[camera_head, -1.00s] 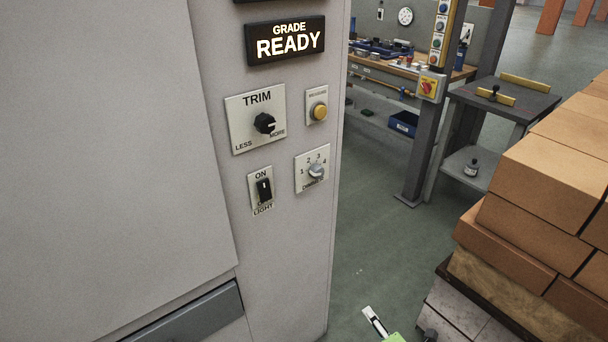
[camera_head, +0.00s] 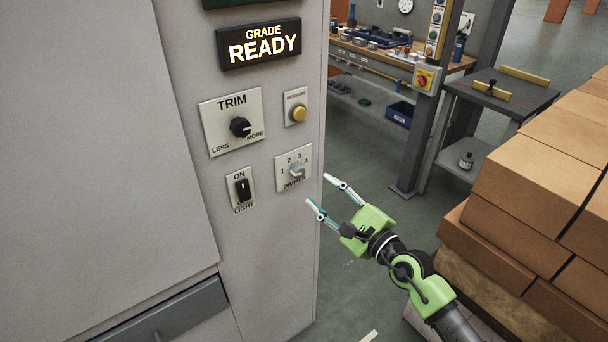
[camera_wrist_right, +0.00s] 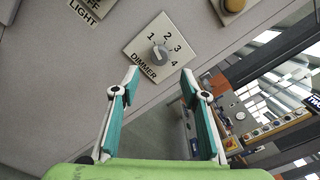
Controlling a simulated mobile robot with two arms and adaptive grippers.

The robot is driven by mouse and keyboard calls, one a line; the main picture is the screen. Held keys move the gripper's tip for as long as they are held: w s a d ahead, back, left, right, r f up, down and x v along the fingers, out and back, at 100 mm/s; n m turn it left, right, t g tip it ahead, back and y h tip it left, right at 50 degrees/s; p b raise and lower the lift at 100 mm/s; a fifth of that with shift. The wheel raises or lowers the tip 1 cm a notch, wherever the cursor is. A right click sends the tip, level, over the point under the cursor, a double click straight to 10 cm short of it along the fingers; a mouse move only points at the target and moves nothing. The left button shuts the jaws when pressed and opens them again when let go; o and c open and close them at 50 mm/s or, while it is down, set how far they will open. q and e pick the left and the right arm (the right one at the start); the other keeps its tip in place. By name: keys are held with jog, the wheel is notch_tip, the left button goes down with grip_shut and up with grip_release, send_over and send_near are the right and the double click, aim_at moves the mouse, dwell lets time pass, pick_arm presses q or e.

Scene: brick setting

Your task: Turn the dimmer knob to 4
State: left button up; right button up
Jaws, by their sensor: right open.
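The dimmer knob (camera_head: 296,171) is a small grey knob on a pale square plate marked 1 to 4, low on the right of the cabinet's panel. It also shows in the right wrist view (camera_wrist_right: 161,53), ahead of the fingers. Its exact setting is hard to tell. My right gripper (camera_head: 320,190) is open and empty, just right of and below the dimmer plate, apart from it. In the right wrist view its two teal-padded fingers (camera_wrist_right: 159,82) are spread, with the knob beyond and roughly between the tips. My left gripper is not in view.
The panel also bears the TRIM knob (camera_head: 240,127), the yellow measure button (camera_head: 299,114), the light switch (camera_head: 243,187) and a lit READY sign (camera_head: 259,44). Stacked bricks (camera_head: 548,150) stand at the right. Open floor lies between them and the cabinet.

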aim_at(300, 174)
jog(key=x, duration=0.8)
jog(key=shift+w+a, duration=0.15)
jog(key=c, duration=1.1)
